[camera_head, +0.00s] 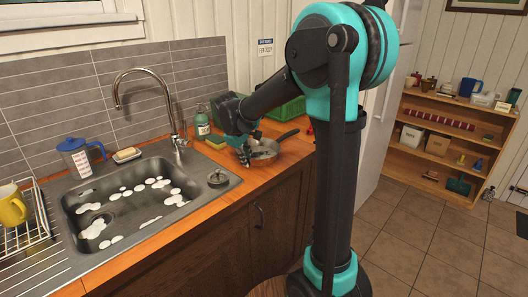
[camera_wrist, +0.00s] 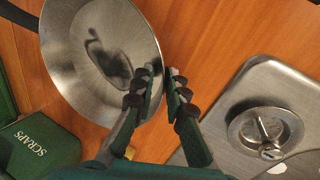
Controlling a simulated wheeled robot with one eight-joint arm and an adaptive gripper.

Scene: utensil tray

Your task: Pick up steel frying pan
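The steel frying pan (camera_head: 266,146) lies on the wooden counter right of the sink, with its handle pointing right and back in the head view. In the wrist view the pan (camera_wrist: 85,75) fills the upper left; its handle runs off the left edge. My gripper (camera_head: 244,152) is at the pan's sink-side rim. In the wrist view my gripper (camera_wrist: 162,75) has a narrow gap between its fingertips. The left finger overlaps the pan's rim and the right finger is over bare wood. I cannot tell whether either finger touches the pan.
The sink (camera_head: 140,200) and a round drain plug (camera_head: 218,178) lie left of the pan. A soap bottle (camera_head: 202,121) and a sponge (camera_head: 215,141) stand behind. A green rack (camera_head: 287,110) is at the back. A green scraps box (camera_wrist: 40,145) is near the pan.

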